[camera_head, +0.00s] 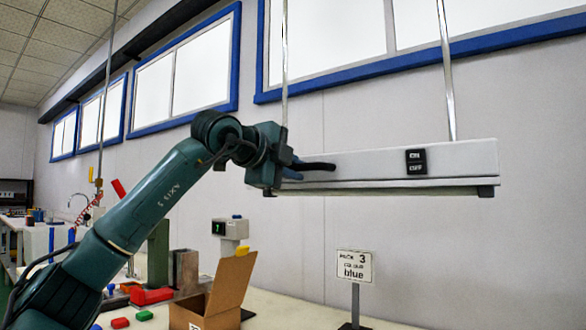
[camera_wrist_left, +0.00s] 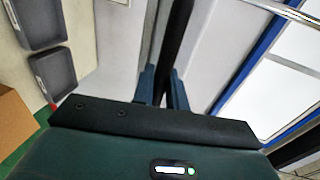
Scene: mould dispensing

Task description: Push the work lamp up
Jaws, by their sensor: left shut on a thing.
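The work lamp (camera_head: 375,164) is a long pale box hanging level on two thin metal rods. It has a black ON/OFF switch (camera_head: 416,161) on its front face. A dark handle (camera_head: 318,166) sticks out near its left end. My left gripper (camera_head: 292,169) is shut on this handle. In the left wrist view the dark handle (camera_wrist_left: 178,45) runs up between the two blue-grey fingers (camera_wrist_left: 162,85). The fingertips are partly hidden in the head view. My right gripper is in neither view.
Blue-framed windows (camera_head: 330,45) line the wall behind. The space around the lamp's right end looks clear.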

